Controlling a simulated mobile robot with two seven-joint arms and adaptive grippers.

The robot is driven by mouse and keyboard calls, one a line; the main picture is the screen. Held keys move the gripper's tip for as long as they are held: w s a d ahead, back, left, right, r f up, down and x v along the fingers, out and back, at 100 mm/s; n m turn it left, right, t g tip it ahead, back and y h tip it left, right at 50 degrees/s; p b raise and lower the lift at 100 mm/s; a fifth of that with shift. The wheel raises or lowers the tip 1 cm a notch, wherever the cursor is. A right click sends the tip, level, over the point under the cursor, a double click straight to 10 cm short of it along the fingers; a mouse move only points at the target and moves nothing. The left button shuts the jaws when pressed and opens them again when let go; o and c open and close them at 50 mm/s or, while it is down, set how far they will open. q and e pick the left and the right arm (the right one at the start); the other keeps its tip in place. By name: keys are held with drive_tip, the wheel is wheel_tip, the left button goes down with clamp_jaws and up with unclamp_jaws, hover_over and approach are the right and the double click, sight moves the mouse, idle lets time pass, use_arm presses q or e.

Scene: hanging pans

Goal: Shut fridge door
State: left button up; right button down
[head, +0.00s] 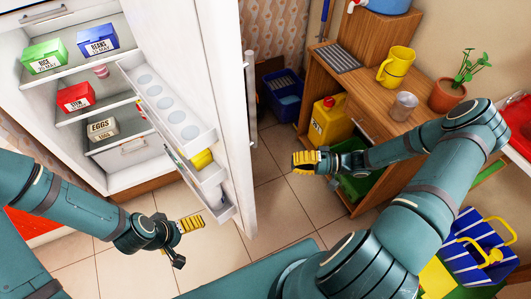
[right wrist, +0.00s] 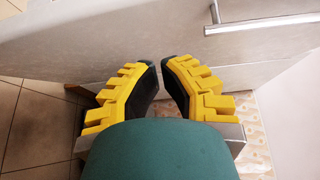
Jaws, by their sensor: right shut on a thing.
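The white fridge door (head: 230,150) stands open in the head view. Its inner side carries an egg rack and lower bins, and its outer side has a vertical bar handle (head: 250,95). My right gripper (head: 297,161) is to the right of the door, with floor showing between them. In the right wrist view its fingertips (right wrist: 161,66) are close together before a pale panel (right wrist: 80,45) with a bar handle (right wrist: 262,23). I cannot make out what they hold. My left gripper (head: 190,245) is open and empty, left of the door's lower end.
The open fridge body (head: 128,168) holds several labelled boxes. A wooden cabinet (head: 350,110) stands on the right, with a yellow jug (head: 396,67), metal cup (head: 403,106) and potted plant (head: 447,96) on top. Free tiled floor (head: 272,205) lies right of the door.

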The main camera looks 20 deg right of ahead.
drive_tip(key=s+b+x, duration=0.1)
drive_tip(key=x, duration=1.1)
drive_tip(key=shift+s+a+r+t+b, duration=0.3)
drive_tip(key=shift+a+r+b, duration=0.05)
drive_tip(key=shift+a+r, duration=0.1)
